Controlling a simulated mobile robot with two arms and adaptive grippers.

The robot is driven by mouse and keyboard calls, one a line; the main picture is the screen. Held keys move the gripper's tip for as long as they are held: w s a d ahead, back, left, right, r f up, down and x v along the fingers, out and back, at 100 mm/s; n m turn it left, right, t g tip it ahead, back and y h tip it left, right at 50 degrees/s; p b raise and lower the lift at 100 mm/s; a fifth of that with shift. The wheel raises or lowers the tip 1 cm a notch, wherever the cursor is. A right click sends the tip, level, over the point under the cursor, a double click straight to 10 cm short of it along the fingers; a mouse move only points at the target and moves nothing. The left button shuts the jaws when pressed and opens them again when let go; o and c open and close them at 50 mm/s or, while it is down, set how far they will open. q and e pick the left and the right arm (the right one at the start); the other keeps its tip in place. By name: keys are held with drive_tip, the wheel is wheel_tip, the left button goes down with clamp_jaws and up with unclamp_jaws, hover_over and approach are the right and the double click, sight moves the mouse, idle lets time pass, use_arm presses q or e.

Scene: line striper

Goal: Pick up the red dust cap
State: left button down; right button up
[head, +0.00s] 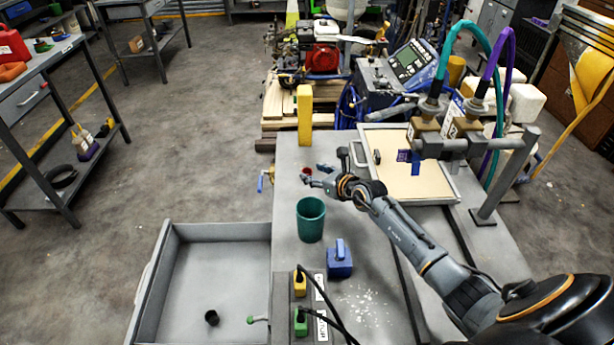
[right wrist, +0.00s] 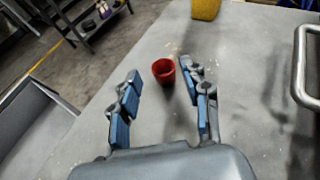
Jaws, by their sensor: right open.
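The red dust cap (right wrist: 164,71) is a small red cup standing on the grey bench top. In the right wrist view it lies ahead of my right gripper (right wrist: 160,85), roughly between the lines of its two fingertips. The gripper is open and empty, with blue pads on its fingers. In the head view the red dust cap (head: 307,172) shows as a small red spot beside the tips of my right gripper (head: 306,179). Whether the fingers touch the cap cannot be told. My left gripper is not in view.
A yellow block (head: 304,115) stands behind the cap. A teal cup (head: 310,220) and a blue block (head: 339,260) stand nearer on the bench. A framed tray (head: 415,185) is to the right. An open drawer (head: 222,270) holds a dark cap (head: 211,317).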

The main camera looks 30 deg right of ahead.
sight(306, 173)
drive_tip(key=x, duration=0.2)
drive_tip(key=f+b+x, duration=0.1)
drive_tip(key=x, duration=0.2)
drive_tip(key=shift+s+a, duration=0.1)
drive_tip(key=shift+a, duration=0.05)
drive_tip(key=shift+s+r, duration=0.1)
drive_tip(key=c, duration=0.7)
